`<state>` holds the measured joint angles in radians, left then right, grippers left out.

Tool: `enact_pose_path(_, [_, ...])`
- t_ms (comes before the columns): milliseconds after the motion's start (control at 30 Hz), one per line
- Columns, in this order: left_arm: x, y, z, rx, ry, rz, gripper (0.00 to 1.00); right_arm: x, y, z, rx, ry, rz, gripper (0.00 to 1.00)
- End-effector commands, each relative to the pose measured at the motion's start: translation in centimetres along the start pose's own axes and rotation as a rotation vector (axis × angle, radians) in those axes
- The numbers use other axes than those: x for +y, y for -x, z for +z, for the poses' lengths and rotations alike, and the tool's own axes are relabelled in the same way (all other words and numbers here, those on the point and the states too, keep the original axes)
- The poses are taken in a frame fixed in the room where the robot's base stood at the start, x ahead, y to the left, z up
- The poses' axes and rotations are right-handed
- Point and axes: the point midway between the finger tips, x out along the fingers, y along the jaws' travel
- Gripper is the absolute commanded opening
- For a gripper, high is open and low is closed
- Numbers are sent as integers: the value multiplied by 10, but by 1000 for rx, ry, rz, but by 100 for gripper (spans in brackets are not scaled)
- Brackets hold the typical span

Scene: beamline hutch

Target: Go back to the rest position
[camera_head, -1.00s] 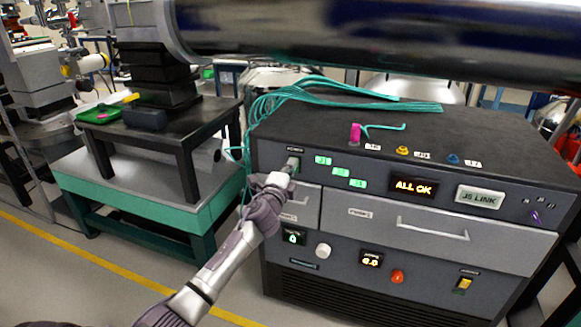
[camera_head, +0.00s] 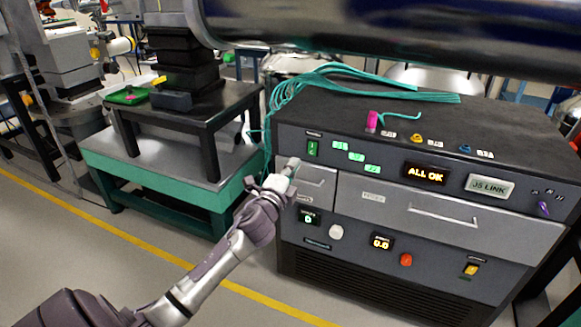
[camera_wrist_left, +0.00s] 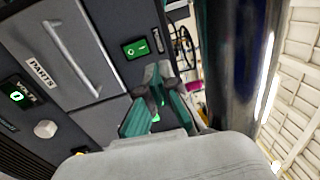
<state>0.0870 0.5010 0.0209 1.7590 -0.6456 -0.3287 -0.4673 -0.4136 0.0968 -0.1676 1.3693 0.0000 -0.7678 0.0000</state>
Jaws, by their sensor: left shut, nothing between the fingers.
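My left gripper (camera_head: 291,166) is shut and empty. It stands in front of the upper left of the grey control cabinet (camera_head: 400,285), just below a green rocker switch (camera_head: 312,148). The arm reaches in from the lower left. In the left wrist view the closed fingers (camera_wrist_left: 158,72) point at the cabinet front, with the green switch (camera_wrist_left: 136,49) beside their tips and apart from them in the picture. My right gripper is not in view.
The cabinet has drawers with bar handles (camera_head: 443,215), lit displays and knobs. Teal cables (camera_head: 335,80) lie on its top. A large dark cylinder (camera_head: 400,22) crosses above. A green-framed table (camera_head: 165,185) stands to the left. Open floor (camera_head: 60,235) lies at lower left.

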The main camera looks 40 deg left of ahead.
Motion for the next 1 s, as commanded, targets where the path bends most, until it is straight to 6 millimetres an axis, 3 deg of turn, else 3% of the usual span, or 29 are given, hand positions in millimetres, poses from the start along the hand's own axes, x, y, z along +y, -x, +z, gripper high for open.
enact_pose_path(200, [-4, 14, 0, -1, 0, 1, 0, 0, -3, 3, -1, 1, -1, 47])
enact_pose_path(767, [-2, 15, 0, -2, 2, 3, 0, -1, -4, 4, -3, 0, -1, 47])
enact_pose_path(867, [15, 18, 0, -10, 33, 40, 0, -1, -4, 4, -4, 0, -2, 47])
enact_pose_path(967, [59, 30, -2, -35, 113, 135, 0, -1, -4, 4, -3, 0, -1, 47])
enact_pose_path(1000, [84, 39, -3, -50, 158, 190, 0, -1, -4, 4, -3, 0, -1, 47])
